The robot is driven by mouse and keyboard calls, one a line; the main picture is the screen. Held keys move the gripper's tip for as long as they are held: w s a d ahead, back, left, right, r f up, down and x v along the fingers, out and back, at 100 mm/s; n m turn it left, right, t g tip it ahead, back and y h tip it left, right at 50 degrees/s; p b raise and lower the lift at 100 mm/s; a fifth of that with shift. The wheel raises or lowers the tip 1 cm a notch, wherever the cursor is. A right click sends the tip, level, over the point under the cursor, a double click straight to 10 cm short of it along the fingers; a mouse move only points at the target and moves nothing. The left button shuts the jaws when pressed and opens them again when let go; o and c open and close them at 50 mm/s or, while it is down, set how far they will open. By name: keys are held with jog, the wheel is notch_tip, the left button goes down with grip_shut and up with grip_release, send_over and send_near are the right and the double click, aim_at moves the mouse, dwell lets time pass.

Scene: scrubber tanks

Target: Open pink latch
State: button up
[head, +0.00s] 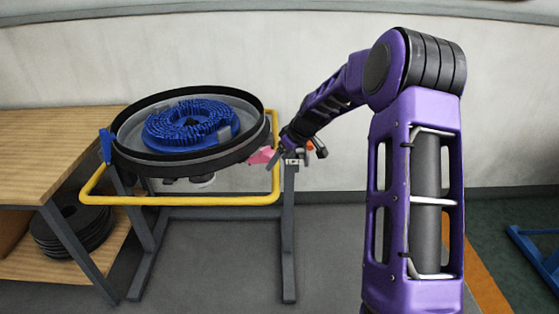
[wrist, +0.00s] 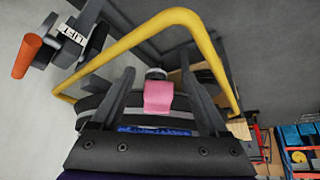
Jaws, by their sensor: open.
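The pink latch (head: 262,156) is on the right side of the round scrubber tank (head: 150,174), at its rim. In the wrist view the pink latch (wrist: 158,96) shows between my fingers, just past the fingertips' span, with a grey round part above it. My gripper (wrist: 164,82) is open, one finger on each side of the latch, with gaps visible on both sides. In the head view my gripper (head: 285,150) is beside the latch, mostly hidden by the arm. I cannot tell how deep the fingers reach around the latch.
A yellow tube frame (head: 180,200) surrounds the tank and passes close to my gripper. A lever with an orange handle (wrist: 27,56) is close by. A blue brush-like disc (head: 190,124) lies in the tank. A wooden bench (head: 40,150) stands left; the floor in front is clear.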

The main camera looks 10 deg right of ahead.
jog(key=p+v, duration=0.1)
jog(key=v, duration=1.6)
jog(key=shift+p, duration=0.4)
